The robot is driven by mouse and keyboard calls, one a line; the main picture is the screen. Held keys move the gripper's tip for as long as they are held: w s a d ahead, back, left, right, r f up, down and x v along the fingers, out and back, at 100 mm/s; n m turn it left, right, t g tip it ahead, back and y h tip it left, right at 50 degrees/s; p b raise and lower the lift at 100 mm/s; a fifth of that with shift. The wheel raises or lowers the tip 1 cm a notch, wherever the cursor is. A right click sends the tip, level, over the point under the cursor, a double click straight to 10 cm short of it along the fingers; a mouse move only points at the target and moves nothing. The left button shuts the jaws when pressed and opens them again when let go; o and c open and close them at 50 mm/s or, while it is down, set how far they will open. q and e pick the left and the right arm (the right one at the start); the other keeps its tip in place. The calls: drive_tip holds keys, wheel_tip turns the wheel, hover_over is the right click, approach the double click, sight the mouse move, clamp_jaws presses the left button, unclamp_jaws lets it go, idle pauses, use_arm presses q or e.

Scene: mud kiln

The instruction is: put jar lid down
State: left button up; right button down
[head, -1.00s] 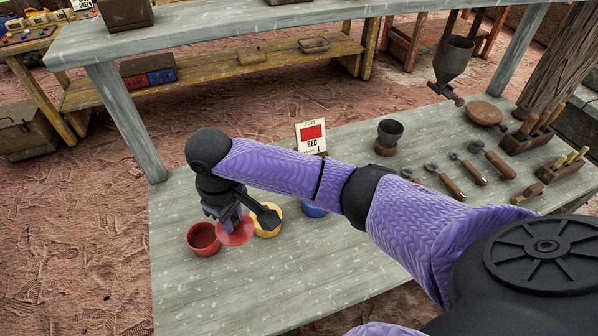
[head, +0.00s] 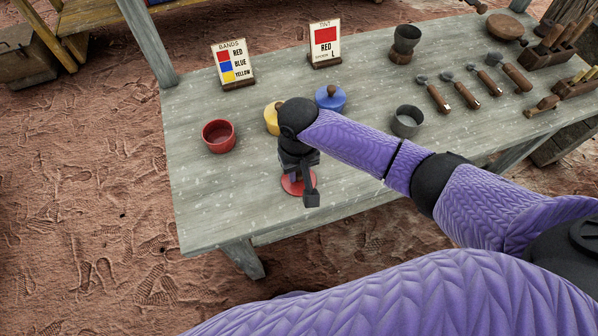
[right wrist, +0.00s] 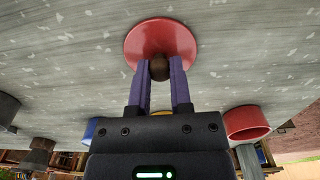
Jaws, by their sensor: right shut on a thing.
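The jar lid is a flat red disc (head: 291,184) with a brown knob (right wrist: 160,68). My right gripper (head: 296,178) is shut on the knob, pointing down near the table's front edge. In the right wrist view the lid (right wrist: 160,38) shows beyond the two fingers (right wrist: 160,80); I cannot tell whether it touches the table. The open red jar (head: 218,136) stands behind and left of the lid, apart from it; it also shows in the right wrist view (right wrist: 246,121). My left gripper is not in view.
A yellow jar (head: 270,119), partly hidden by my arm, and a lidded blue jar (head: 330,100) stand behind. A grey cup (head: 407,122), two sign cards (head: 325,46) and several tools (head: 468,96) are farther off. The grey table (head: 210,195) is bare left of the lid.

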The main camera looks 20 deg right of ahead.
sight(298, 174)
drive_tip(key=shift+r, duration=0.1)
drive_tip(key=c, duration=0.5)
unclamp_jaws()
drive_tip(key=shift+c, duration=0.2)
wheel_tip(298, 174, up, 12)
drive_tip(key=p, duration=0.5)
